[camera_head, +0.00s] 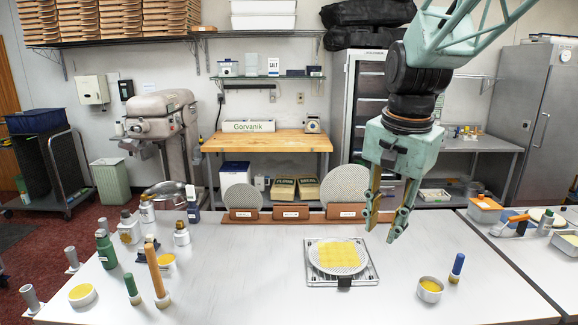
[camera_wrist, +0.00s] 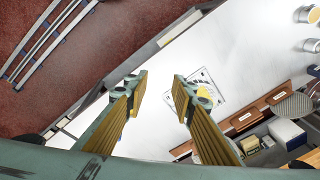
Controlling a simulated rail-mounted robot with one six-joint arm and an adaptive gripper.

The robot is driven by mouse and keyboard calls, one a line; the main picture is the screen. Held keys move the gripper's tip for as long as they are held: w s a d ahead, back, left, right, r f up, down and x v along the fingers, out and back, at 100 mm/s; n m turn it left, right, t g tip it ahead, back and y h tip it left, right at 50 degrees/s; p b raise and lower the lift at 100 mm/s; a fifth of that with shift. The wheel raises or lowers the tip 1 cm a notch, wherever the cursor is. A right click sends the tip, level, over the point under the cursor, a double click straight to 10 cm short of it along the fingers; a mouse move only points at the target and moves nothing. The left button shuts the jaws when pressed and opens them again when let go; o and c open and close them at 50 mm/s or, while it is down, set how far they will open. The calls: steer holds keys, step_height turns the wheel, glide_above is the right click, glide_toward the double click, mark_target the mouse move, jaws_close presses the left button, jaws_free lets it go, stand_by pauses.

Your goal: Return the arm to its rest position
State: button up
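My gripper (camera_head: 384,232) hangs in the air above the back right part of the white worktable (camera_head: 240,290), pointing down. In the wrist view my gripper (camera_wrist: 160,98) shows its two yellow-lined fingers apart with nothing between them. A round perforated disc (camera_head: 318,257) with a yellow grid block (camera_head: 338,257) lies on a square metal rack (camera_head: 360,276) on the table, to the left of and below my gripper. The disc and rack also show small and partly hidden in the wrist view, beyond the right finger.
Discs stand in wooden holders (camera_head: 291,212) along the back edge. Right of the rack are a metal cup (camera_head: 430,289) and a blue-handled tool (camera_head: 457,267). Bottles and green-handled tools (camera_head: 132,290) crowd the left. A side table (camera_head: 530,250) stands right. The table's front middle is clear.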

steer(key=s+f+n+t+b, duration=0.2)
steer(key=s+n, duration=0.7)
steer(key=s, duration=2.2)
step_height(320, 180, down, 2)
steer(key=b, duration=0.4)
steer(key=shift+s, duration=0.25)
